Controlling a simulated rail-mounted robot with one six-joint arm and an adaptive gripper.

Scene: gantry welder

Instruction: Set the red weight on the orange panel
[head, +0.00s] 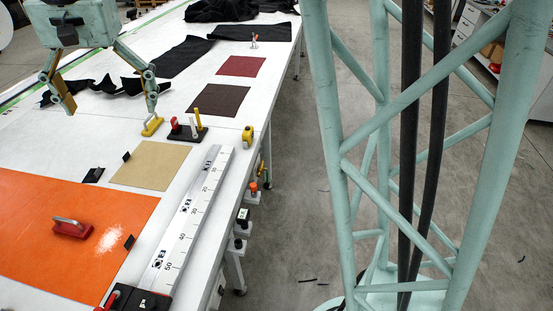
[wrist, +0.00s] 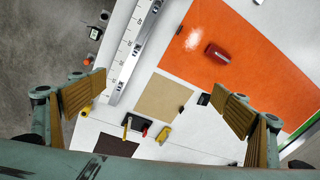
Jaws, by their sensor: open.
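The red weight (head: 72,231), a red block with a pale metal bar handle, rests upright on the orange panel (head: 50,195) at the lower left of the head view. A whitish dusty patch lies on the panel to the weight's right. The weight (wrist: 214,55) and the orange panel (wrist: 262,60) also show at the upper right of the wrist view. My gripper (head: 111,104) is open and empty above the table, farther back than the panel and apart from the weight. Both fingers (wrist: 160,88) show in the wrist view with nothing between them.
Dark cloth pieces (head: 180,55) lie farther back.

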